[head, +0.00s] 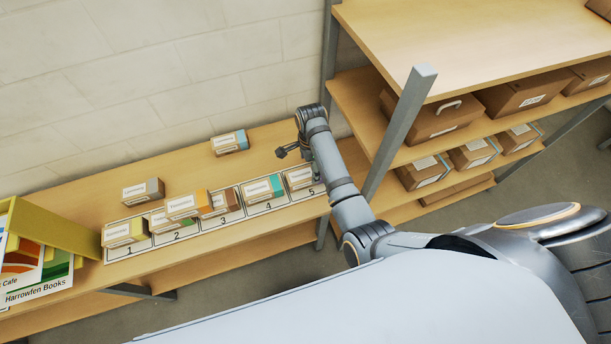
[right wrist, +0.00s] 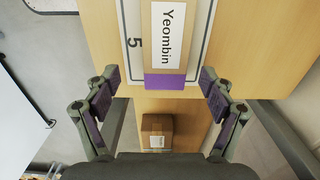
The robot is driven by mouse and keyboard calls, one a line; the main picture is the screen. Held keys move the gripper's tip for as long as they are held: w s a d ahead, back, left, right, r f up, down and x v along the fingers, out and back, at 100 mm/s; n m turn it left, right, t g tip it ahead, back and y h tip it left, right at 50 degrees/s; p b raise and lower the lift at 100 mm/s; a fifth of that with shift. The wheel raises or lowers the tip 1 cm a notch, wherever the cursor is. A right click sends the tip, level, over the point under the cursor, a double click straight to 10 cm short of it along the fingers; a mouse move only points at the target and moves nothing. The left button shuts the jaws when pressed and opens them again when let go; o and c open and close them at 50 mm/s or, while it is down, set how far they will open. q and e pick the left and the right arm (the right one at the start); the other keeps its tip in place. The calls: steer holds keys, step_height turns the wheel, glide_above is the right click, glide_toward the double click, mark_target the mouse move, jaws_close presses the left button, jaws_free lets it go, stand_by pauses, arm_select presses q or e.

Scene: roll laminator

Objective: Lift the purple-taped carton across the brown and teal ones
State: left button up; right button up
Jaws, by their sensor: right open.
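The purple-taped carton (head: 299,178) lies in slot 5 of the numbered strip, partly hidden by my right arm. In the right wrist view the same carton (right wrist: 166,50) shows its "Yeombin" label and purple end. The teal carton (head: 262,188) is in slot 4. The brown carton (head: 224,202) is in slot 3, partly covered by an orange-taped carton (head: 186,205) that appears to rest across it and the green-taped carton. My right gripper (right wrist: 158,80) is open and empty, its fingers on either side of the purple end, apparently above it. My left gripper is not in view.
A yellow-taped carton (head: 124,232) is in slot 1 and a green-taped one (head: 163,222) in slot 2. Behind stand a brown-taped carton (head: 143,191) and a blue-taped one (head: 230,142). A yellow holder (head: 50,232) is at left; a shelf post (head: 398,130) stands right of my arm.

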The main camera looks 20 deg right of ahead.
mark_target(305, 173)
steer(key=shift+w+f, duration=0.1)
steer(key=shift+f, duration=0.25)
steer(key=shift+a+f, duration=0.2)
steer(key=shift+f, duration=0.1)
steer(key=f, duration=0.2)
steer(key=f+p, duration=0.1)
steer(key=shift+w+a+f, duration=0.25)
steer(key=shift+a+f, duration=0.1)
steer(key=shift+a, duration=0.05)
steer(key=shift+f, duration=0.45)
steer(key=shift+c, duration=0.3)
steer(key=c, duration=1.4)
steer(key=shift+r, duration=0.1)
